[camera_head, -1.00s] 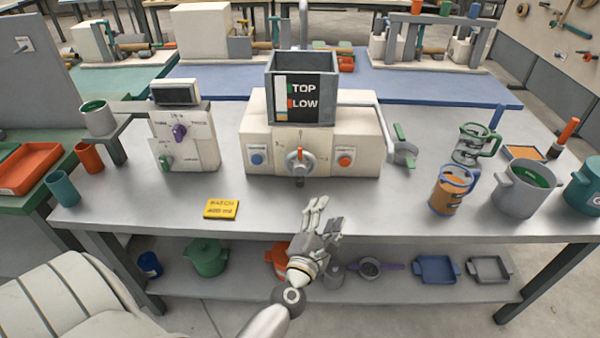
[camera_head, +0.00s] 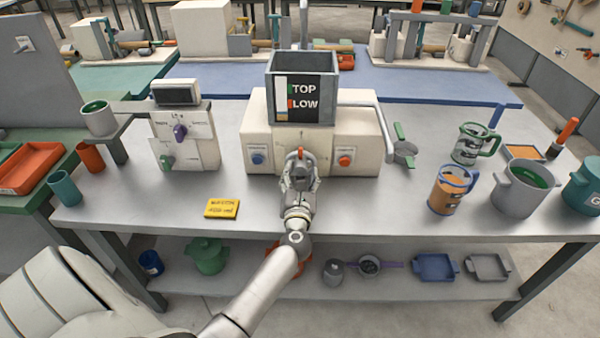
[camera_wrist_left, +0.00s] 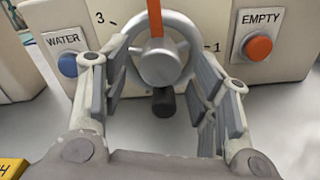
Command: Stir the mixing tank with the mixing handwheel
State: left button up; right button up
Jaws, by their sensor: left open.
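The mixing handwheel is a grey ring with a central hub and an orange pointer; it shows best in the left wrist view (camera_wrist_left: 160,62). It sits on the front of the cream machine housing (camera_head: 365,135), with a dark knob hanging at its lower side. The mixing tank (camera_head: 301,62) is the grey open box on top, marked TOP and LOW. My left gripper (camera_head: 300,165) is in front of the handwheel and hides most of it in the head view. In the left wrist view its fingers (camera_wrist_left: 162,95) are open, one on each side of the wheel. Contact cannot be told.
A blue WATER button (camera_wrist_left: 67,64) is left of the wheel and an orange EMPTY button (camera_wrist_left: 258,46) is right. A yellow card (camera_head: 222,208) lies front left. A control box (camera_head: 185,138) stands left; jugs and a grey pot (camera_head: 515,195) stand right.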

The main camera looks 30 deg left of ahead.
pick_arm(q)
jog(key=shift+w+a, duration=0.25)
jog(key=shift+w, duration=0.15)
pick_arm(e)
jog(key=shift+d, duration=0.3)
pick_arm(q)
jog(key=c, duration=1)
pick_arm(e)
jog(key=shift+s, duration=0.1)
pick_arm(q)
jog(key=shift+m, duration=0.3)
pick_arm(e)
jog(key=shift+r, duration=0.2)
